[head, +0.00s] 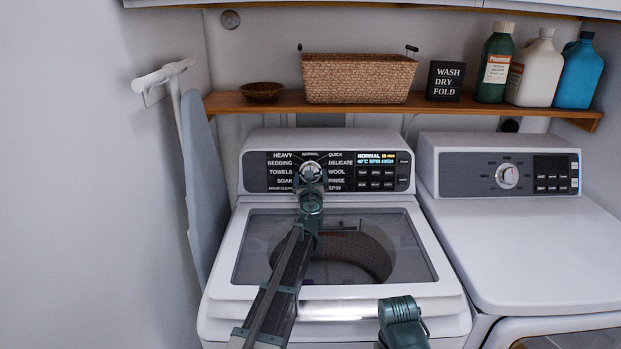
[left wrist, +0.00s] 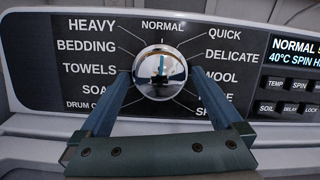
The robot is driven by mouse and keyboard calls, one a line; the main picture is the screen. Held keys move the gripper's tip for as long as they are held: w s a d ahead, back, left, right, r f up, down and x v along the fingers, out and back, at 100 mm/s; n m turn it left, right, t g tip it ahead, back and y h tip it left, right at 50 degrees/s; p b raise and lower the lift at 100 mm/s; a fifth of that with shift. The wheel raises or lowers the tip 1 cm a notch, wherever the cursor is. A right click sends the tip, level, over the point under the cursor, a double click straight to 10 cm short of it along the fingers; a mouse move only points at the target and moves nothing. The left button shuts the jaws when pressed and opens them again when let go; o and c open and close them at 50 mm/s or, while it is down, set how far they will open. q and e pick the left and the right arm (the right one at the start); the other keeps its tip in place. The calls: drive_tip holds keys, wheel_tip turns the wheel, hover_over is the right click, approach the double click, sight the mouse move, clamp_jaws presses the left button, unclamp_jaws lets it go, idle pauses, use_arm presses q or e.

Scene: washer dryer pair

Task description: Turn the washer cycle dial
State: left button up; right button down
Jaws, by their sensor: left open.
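The washer cycle dial (head: 310,170) is a round chrome knob on the black panel of the left machine, the washer (head: 225,290). In the left wrist view the dial (left wrist: 160,66) is ringed by cycle names, with NORMAL at the top. My left gripper (head: 311,181) is in front of the dial. In the left wrist view its open fingers (left wrist: 160,82) reach up on either side of the knob, with the tips close to its sides. I cannot tell whether they touch it. Part of my right arm shows at the bottom, but its gripper fingers do not show.
The washer display (head: 376,157) reads NORMAL and 40°C SPIN HIGH. The dryer (head: 550,240) stands to the right. A shelf (head: 425,105) above holds a basket (head: 358,78), a bowl, a sign and bottles. An ironing board (head: 200,180) leans at the left wall.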

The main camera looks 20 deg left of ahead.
use_arm(q)
drive_tip(key=c, duration=1.3)
